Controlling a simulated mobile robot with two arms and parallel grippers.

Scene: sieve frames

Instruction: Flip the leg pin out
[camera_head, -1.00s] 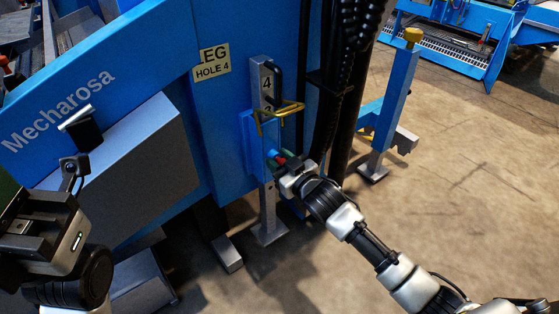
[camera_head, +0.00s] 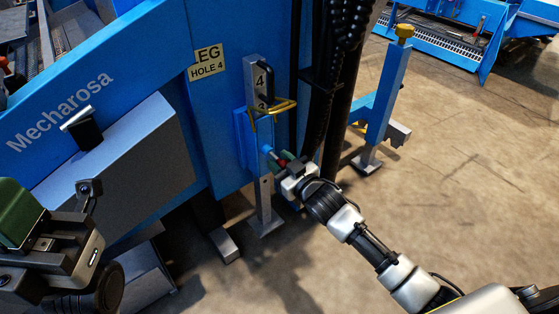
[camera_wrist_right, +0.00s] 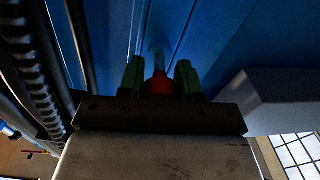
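A yellow bracket (camera_head: 272,108) and a black handle (camera_head: 266,82) sit above the pin. Black hoses (camera_head: 333,95) hang just right of the leg. A second blue leg (camera_head: 387,95) stands further right.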

